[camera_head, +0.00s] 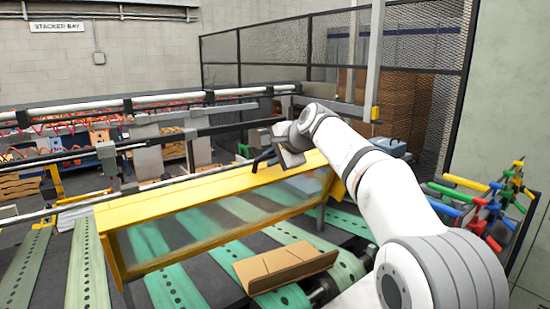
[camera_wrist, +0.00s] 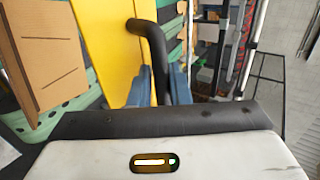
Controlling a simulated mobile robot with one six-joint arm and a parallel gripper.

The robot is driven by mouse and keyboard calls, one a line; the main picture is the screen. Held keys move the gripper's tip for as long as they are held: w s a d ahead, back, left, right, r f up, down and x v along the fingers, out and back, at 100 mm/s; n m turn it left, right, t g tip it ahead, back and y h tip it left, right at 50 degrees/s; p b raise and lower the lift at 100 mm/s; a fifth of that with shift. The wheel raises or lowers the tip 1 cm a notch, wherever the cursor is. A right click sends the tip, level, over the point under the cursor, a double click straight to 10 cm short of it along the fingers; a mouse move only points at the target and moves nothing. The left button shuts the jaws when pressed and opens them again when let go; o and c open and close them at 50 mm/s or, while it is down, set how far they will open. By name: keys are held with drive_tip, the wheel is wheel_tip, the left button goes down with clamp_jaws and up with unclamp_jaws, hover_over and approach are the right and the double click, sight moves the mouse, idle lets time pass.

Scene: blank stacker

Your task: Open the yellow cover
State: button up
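The yellow cover (camera_head: 190,196) is a long yellow frame with a clear window, lying across the green belts. Its yellow face also shows in the wrist view (camera_wrist: 103,45). A black bar handle (camera_head: 262,158) sticks up from its top near the right end. In the wrist view the handle (camera_wrist: 158,60) bends and runs down between the blue fingers of my gripper (camera_wrist: 162,85). The fingers lie close against both sides of it, and my gripper looks shut on the handle. In the head view my wrist hides part of the cover's right end.
A brown cardboard piece (camera_head: 285,266) lies on the belts in front of the cover. Rails with red hoses (camera_head: 130,108) run behind it. A rack of coloured rods (camera_head: 480,200) stands right of my arm. A black mesh fence (camera_head: 270,45) closes off the back.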

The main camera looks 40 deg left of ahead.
drive_tip(key=shift+o, duration=1.4)
drive_tip(key=shift+a+f, duration=0.1)
drive_tip(key=shift+a, duration=0.05)
drive_tip(key=b+v, duration=0.2)
drive_tip(key=v, duration=0.6)
drive_tip(key=shift+b, duration=0.35)
